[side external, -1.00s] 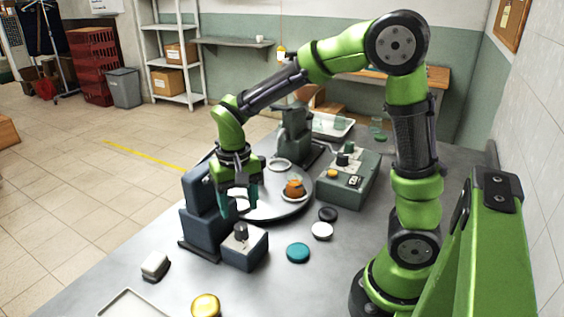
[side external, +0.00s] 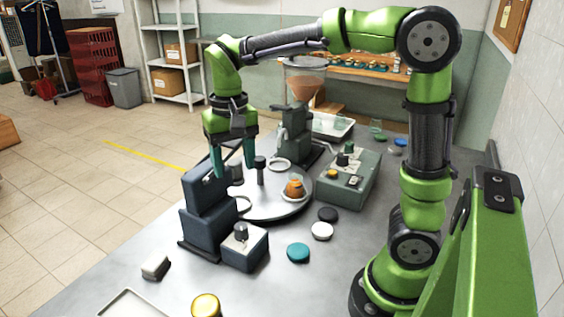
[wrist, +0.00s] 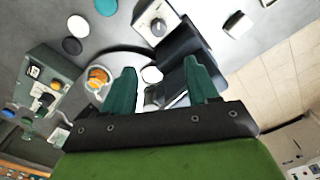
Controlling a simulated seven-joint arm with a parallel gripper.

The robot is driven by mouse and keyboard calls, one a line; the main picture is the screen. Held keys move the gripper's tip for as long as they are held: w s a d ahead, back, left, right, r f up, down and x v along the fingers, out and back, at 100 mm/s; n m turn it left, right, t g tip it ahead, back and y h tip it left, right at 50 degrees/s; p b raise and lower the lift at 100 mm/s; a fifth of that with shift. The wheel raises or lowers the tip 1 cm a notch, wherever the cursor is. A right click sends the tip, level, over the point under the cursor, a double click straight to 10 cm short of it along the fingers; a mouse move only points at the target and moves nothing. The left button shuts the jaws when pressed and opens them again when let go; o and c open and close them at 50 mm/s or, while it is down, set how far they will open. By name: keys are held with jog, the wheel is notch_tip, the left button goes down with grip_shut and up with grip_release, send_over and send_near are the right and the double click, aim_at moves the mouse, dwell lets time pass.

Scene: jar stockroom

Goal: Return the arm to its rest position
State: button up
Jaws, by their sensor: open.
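My gripper (side external: 232,160) is open and empty, its two teal fingers pointing down. It is raised above the left part of the round turntable (side external: 268,208), close to the dark blue-grey machine (side external: 205,210). In the wrist view my gripper (wrist: 168,82) shows its fingers apart with nothing held between them. The arm is bent, with its forearm nearly level and the wrist hanging down.
A jar with orange contents (side external: 295,188) stands on the turntable. A grey-green control box (side external: 347,180) and another dark machine (side external: 296,135) stand behind. Black, white (side external: 322,231) and teal (side external: 298,253) lids lie in front. The air above the table's front is clear.

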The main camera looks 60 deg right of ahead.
jog(key=s+a+n+t+y, duration=0.1)
jog(key=s+n+t+y, duration=0.1)
jog(key=s+t, duration=0.5)
jog(key=s, duration=0.4)
jog(key=shift+s+a+r+n, duration=0.3)
jog(key=shift+s, duration=0.1)
